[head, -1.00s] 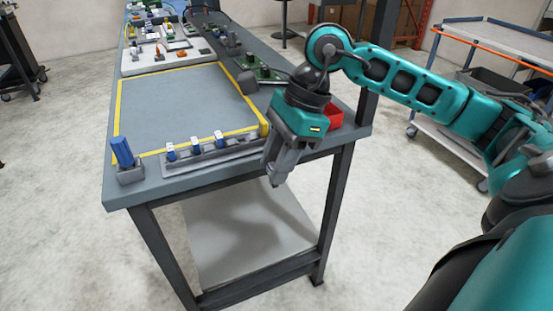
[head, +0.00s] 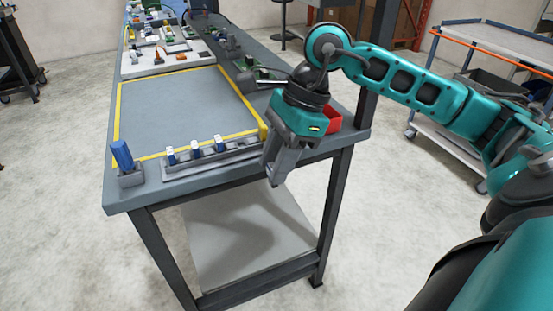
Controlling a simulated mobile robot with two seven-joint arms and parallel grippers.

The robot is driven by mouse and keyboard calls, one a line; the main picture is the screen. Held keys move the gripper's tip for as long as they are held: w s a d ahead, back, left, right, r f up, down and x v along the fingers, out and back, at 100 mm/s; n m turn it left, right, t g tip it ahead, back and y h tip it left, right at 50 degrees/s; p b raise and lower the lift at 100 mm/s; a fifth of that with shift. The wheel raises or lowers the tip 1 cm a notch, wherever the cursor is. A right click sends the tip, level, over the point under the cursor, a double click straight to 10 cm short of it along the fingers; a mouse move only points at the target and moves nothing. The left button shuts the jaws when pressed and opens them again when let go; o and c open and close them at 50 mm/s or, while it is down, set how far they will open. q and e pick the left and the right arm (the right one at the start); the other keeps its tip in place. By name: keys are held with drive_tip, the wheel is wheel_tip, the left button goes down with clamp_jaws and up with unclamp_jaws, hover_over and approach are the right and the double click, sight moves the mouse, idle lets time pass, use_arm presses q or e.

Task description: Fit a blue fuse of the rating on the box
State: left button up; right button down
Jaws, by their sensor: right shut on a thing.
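My right gripper (head: 272,180) hangs fingers down just off the table's near edge, at the right end of the grey dispenser row (head: 230,157). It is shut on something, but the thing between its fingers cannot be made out. Three small blue and white fuses (head: 196,150) stand spaced along the row, apart from the gripper. Their ratings are too small to read. A taller blue piece (head: 122,154) stands upright in a grey holder (head: 131,178) at the table's left corner. I cannot make out a rating box. My left gripper is not in view.
A yellow-taped area (head: 185,105) of the grey table is clear. Behind it lies a white board (head: 140,65) with several small coloured parts. A red bin (head: 334,117) sits behind my right wrist. Green circuit boards (head: 265,73) lie along the right edge.

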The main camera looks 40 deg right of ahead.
drive_tip(key=shift+r+p, duration=0.35)
drive_tip(key=shift+r, duration=0.2)
idle(0.4)
drive_tip(key=shift+r+p, duration=0.9)
drive_tip(key=shift+r, duration=0.55)
